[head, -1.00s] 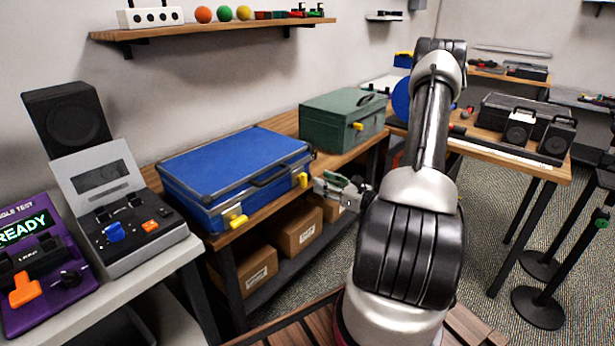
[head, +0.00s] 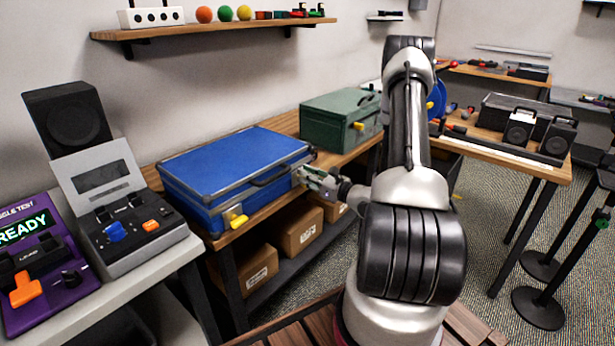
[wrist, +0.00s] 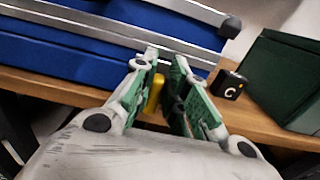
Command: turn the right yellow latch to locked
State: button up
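The blue case (head: 228,170) lies shut on the wooden bench. Its right yellow latch (wrist: 153,94) shows in the wrist view between my gripper's fingers; in the head view my gripper hides it. Its left yellow latch (head: 236,218) is in plain sight on the front. My gripper (head: 305,176) is at the right end of the case front, and in the wrist view its green-padded fingers (wrist: 165,88) stand apart around the latch. The latch is close to the left finger, with a gap on the right. I cannot tell whether they touch.
A green case (head: 341,120) with its own yellow latch stands to the right on the bench. A small black block with a white mark (wrist: 228,84) sits between the cases. Cardboard boxes (head: 298,232) are on the shelf below. A grey device (head: 130,226) stands at left.

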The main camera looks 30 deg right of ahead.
grip_shut()
jog(key=shift+w+d+f+m, duration=0.15)
jog(key=shift+d+f+m, duration=0.25)
jog(key=shift+m, duration=2.6)
jog(key=shift+w+d+f+m, duration=0.15)
jog(key=shift+d+f+m, duration=0.3)
jog(key=shift+m, duration=2.55)
jog(key=shift+w+d+f+m, duration=0.15)
jog(key=shift+d+f+m, duration=0.25)
jog(key=shift+m, duration=2.6)
jog(key=o, duration=0.7)
grip_release()
